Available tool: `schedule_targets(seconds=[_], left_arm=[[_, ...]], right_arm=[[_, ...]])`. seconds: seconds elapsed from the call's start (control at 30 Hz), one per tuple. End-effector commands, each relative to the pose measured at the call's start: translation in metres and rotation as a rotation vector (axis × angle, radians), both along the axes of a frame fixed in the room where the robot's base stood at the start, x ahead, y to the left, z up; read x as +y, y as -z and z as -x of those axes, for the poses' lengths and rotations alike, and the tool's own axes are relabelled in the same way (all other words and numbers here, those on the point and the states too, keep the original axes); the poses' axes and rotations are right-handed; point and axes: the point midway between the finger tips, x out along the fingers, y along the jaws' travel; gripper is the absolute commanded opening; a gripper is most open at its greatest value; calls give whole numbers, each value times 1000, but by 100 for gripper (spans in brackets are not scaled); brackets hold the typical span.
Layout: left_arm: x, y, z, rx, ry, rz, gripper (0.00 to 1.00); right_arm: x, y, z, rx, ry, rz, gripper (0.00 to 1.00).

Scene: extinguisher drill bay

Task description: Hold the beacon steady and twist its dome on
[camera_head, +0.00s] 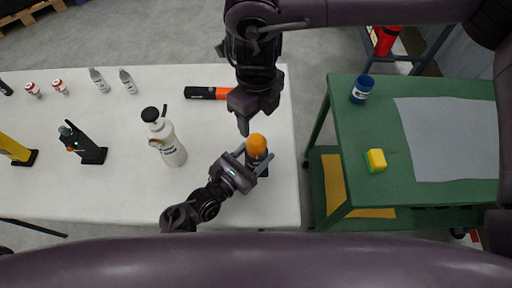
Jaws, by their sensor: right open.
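The beacon (263,169) stands near the right end of the white table, with a dark lower body. Its orange dome (256,144) sits on top; I cannot tell how tightly it is seated. My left gripper (253,161) comes from the lower left and has its fingers on both sides of the beacon just below the dome, shut on it. My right gripper (256,124) reaches in from the top right. It is open and empty, just above the dome in the picture and apart from it. The fingers hide part of the beacon's body.
A green bench (345,125) right of a gap holds a blue can (362,89), a yellow block (376,160) and a grey mat (450,135).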

Motion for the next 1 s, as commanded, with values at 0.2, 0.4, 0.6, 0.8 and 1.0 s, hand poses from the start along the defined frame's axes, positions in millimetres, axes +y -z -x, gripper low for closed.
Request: schedule_targets(seconds=[0.2,0.4,0.6,0.8,1.0], left_arm=[[0,0,0,1,0,-1,20],[0,0,0,1,0,-1,20],[0,0,0,1,0,-1,20],[0,0,0,1,0,-1,20],[0,0,0,1,0,-1,20]], right_arm=[[2,-3,-1,-7,251,6,69],[2,7,0,-7,333,11,69],[2,44,0,-7,331,13,69],[1,83,0,-6,330,11,69],[1,108,-1,-8,330,11,69]])
